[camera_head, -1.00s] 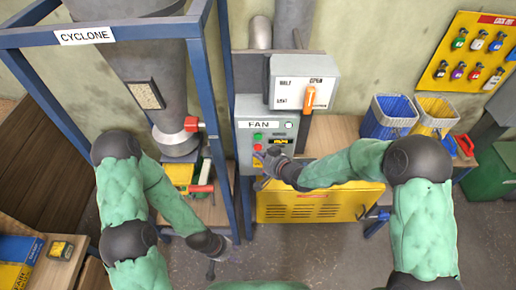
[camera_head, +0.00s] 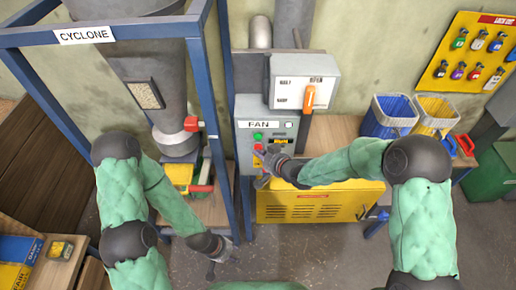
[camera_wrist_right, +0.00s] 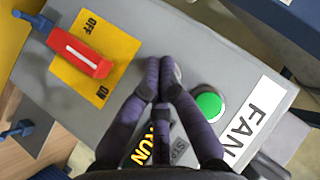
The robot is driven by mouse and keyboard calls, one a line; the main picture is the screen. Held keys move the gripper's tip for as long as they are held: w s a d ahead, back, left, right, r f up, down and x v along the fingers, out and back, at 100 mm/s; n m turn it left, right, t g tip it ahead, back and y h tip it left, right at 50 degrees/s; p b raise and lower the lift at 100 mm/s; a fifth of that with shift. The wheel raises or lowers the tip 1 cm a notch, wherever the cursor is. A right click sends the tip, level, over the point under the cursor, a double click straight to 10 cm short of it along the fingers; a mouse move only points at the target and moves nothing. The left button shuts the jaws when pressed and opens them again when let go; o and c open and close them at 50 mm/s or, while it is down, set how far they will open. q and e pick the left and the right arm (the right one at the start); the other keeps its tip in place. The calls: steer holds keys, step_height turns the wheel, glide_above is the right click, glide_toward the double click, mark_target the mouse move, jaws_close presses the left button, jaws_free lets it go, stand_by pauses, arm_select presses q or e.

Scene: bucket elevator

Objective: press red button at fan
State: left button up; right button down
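The grey fan control box (camera_head: 245,108) carries a FAN label (camera_head: 259,125), a green button (camera_head: 258,136) and a small red button (camera_head: 258,147) below it. My right gripper (camera_head: 261,155) is at the box front, its fingertips just below the red button. In the right wrist view my right gripper (camera_wrist_right: 162,66) has its fingers together, with nothing seen between them. The green button (camera_wrist_right: 209,104) is right of them. The red button is hidden there behind the fingertips; contact cannot be told. My left gripper (camera_head: 211,268) hangs low at left, away from the box; its fingers are too small to judge.
A grey switch box with an orange handle (camera_head: 309,98) sits above the fan box. A red lever (camera_wrist_right: 82,55) on a yellow OFF/ON plate (camera_wrist_right: 115,52) is beside the fingers. A blue frame post (camera_head: 216,150) stands left, and a yellow vented cabinet (camera_head: 320,204) below.

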steer(key=shift+w, duration=0.5)
stand_by(0.7)
steer(key=shift+s, duration=0.85)
steer(key=shift+s, duration=0.1)
steer(key=shift+s+b, duration=0.55)
steer(key=shift+s, duration=1.9)
